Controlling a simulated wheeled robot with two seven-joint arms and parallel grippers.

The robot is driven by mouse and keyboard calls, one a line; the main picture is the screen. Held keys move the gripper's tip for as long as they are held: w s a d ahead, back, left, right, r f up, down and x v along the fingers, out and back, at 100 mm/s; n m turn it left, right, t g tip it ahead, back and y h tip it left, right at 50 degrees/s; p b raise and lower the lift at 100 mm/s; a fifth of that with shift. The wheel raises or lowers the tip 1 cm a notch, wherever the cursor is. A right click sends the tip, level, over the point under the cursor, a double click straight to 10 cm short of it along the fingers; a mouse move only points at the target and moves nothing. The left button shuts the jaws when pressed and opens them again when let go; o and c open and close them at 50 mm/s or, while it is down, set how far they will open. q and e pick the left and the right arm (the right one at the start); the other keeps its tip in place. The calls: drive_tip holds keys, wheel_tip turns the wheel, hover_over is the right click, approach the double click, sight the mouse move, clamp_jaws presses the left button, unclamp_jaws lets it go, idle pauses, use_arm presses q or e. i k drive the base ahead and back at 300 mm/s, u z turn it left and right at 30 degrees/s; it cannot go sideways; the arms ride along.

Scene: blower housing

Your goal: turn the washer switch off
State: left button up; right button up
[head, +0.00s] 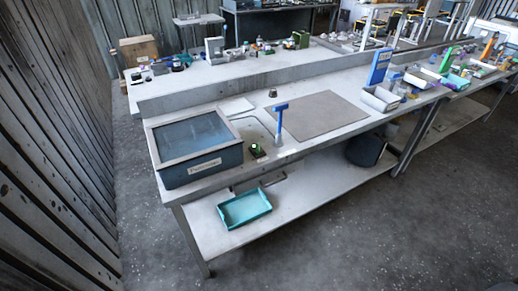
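The washer appears to be the grey box (198,148) with a dark bluish top and a pale label on its front, at the left end of the near workbench. A small dark switch box (257,151) with a lit green spot sits on the bench just right of it, close to the front edge. The lever position is too small to tell. Neither of my grippers is in view.
A blue T-shaped post (280,122) stands right of the switch box. A flat grey mat (315,112) lies farther right. A teal tray (244,208) is on the lower shelf (310,190). Bins and a blue panel (379,67) stand right. The floor in front is clear.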

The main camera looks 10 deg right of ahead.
sight(257, 150)
drive_tip(key=u, duration=0.7)
drive_tip(key=i, duration=0.6)
drive_tip(key=z, duration=1.85)
